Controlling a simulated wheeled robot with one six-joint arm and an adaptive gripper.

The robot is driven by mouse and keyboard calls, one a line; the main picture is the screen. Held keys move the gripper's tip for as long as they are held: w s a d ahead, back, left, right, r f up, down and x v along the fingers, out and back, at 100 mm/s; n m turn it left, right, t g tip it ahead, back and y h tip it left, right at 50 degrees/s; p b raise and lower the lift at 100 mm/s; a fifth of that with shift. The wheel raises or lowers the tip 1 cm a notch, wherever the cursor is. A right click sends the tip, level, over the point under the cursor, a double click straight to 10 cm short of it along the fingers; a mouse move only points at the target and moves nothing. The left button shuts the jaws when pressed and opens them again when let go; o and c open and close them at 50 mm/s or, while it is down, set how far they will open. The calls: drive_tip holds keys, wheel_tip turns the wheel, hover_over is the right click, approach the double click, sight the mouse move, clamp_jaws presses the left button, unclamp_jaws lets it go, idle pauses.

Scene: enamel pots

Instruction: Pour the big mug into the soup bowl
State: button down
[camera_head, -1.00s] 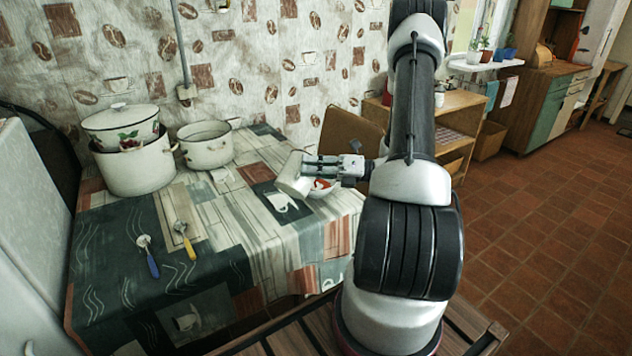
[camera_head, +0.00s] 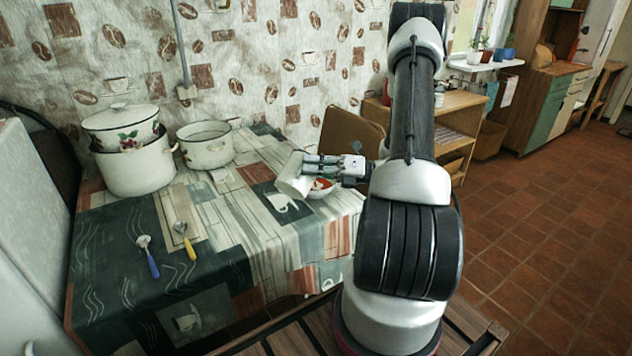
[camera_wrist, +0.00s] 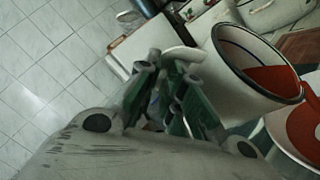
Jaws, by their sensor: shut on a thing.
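The big mug (camera_head: 292,181) is white and held tilted above the table, next to the soup bowl. In the wrist view the mug (camera_wrist: 229,84) has a dark rim, and red liquid (camera_wrist: 272,84) lies inside near its lower lip. My gripper (camera_head: 311,164) is shut on the mug's handle; the fingers (camera_wrist: 166,84) show at the handle side in the wrist view. The soup bowl (camera_head: 327,192) is white with red contents and stands partly behind the mug. In the wrist view red shows in the bowl (camera_wrist: 306,130) beneath the mug's lip. I cannot tell whether liquid is flowing.
A large pot (camera_head: 136,168) with a lidded flowered pot (camera_head: 121,127) in it and a smaller open pot (camera_head: 207,151) stand at the back left. A blue-handled spoon (camera_head: 148,257) and a yellow-handled one (camera_head: 185,240) lie at the front left. The table's middle is clear.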

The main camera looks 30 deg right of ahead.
drive_tip(key=shift+w+d+r, duration=0.1)
drive_tip(key=shift+d+r, duration=0.05)
drive_tip(key=shift+d, duration=0.05)
idle(0.9)
drive_tip(key=shift+s+a+f+n+g+h, duration=0.5)
drive_tip(key=shift+s+a+f+n+h, duration=1.65)
drive_tip(key=shift+a+f+n+h, duration=1.95)
drive_tip(key=shift+a+r+n+y+b, duration=0.15)
drive_tip(key=shift+r+y+b, duration=0.1)
drive_tip(key=shift+r+y, duration=0.25)
drive_tip(key=shift+a+r+n+y+b, duration=0.1)
drive_tip(key=shift+r+n+y+b, duration=0.15)
drive_tip(key=shift+r, duration=0.3)
